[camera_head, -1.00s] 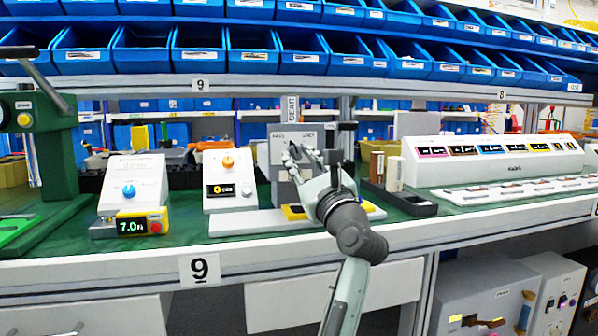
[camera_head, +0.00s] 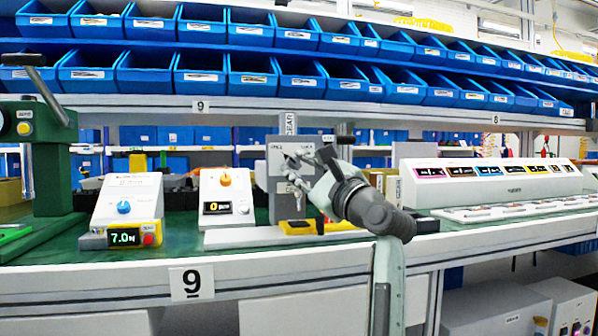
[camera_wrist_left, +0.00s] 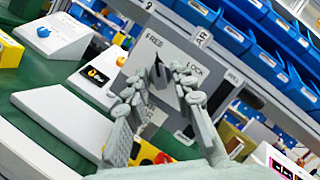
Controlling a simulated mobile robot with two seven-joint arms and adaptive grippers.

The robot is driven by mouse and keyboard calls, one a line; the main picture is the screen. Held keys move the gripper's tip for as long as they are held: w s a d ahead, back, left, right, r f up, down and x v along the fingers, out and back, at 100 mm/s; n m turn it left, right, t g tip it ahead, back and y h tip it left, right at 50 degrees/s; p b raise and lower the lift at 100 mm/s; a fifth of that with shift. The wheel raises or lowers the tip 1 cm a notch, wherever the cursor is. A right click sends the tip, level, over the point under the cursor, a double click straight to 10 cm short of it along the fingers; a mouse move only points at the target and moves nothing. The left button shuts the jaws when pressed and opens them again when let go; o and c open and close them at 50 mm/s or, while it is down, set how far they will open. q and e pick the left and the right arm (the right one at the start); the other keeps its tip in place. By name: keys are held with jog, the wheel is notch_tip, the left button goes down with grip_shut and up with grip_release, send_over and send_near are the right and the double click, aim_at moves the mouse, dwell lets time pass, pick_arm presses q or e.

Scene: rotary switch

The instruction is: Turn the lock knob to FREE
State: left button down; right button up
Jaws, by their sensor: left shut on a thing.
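The lock knob (camera_wrist_left: 160,76) is dark and sits on a grey panel (camera_wrist_left: 181,51) marked FREE at left and LOCK at right. Its pointed tip leans toward the FREE label in the left wrist view. My left gripper (camera_wrist_left: 159,88) is shut on the knob, one finger at each side, with the fingers partly covering it. My right gripper is not in view.
Left of the panel stand a white unit with an orange knob (camera_head: 225,180) and one with a blue knob (camera_head: 124,207). A green press (camera_head: 49,170) stands farther left. A long white console (camera_head: 485,178) is at right. Blue bins (camera_head: 200,75) line the shelves above.

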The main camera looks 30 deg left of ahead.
pick_arm(q)
jog(key=c, duration=1.6)
grip_release()
jog(key=shift+o, duration=0.2)
jog(key=v, duration=1.2)
